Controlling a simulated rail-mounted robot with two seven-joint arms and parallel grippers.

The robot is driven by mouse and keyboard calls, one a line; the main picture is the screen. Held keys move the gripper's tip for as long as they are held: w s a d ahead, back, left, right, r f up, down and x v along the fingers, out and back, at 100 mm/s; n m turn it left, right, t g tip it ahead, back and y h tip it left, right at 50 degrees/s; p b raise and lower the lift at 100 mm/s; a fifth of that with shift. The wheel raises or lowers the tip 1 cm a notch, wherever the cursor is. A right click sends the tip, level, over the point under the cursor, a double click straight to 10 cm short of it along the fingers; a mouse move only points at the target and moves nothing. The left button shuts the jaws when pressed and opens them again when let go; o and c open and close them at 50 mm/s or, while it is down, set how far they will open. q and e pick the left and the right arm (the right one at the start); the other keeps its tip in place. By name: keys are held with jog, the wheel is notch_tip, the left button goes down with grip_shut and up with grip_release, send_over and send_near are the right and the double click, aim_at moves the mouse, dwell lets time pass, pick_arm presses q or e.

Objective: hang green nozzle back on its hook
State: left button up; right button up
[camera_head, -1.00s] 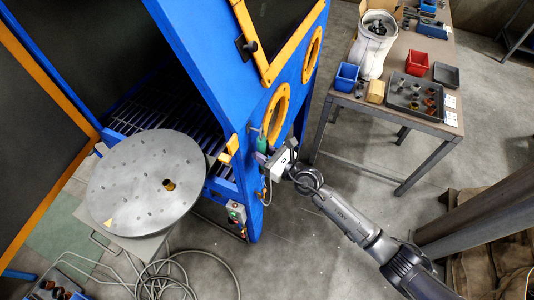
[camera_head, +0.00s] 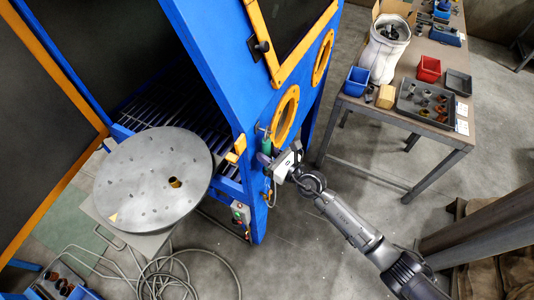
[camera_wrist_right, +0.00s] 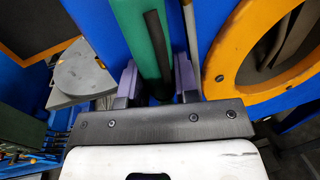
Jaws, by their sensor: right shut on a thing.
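The green nozzle (camera_head: 266,146) is small in the head view, upright against the blue cabinet's front post. In the right wrist view the green nozzle (camera_wrist_right: 143,35) fills the top middle, with a dark strip along it. My right gripper (camera_head: 270,158) is shut on the nozzle; in the wrist view its two purple-grey fingers (camera_wrist_right: 157,82) stand on either side of it. The hook cannot be made out; it may be hidden behind the nozzle or gripper. My left gripper is not in view.
The blue cabinet (camera_head: 213,62) has orange-rimmed round ports (camera_head: 286,115) close to the gripper. A round grey turntable (camera_head: 150,190) stands at its left opening. A control box (camera_head: 240,212) sits below. A workbench (camera_head: 425,135) stands right. Hoses lie on the floor.

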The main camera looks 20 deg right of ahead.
jog(key=o, duration=1.1)
jog(key=shift+b+v, duration=0.3)
jog(key=shift+v, duration=6.65)
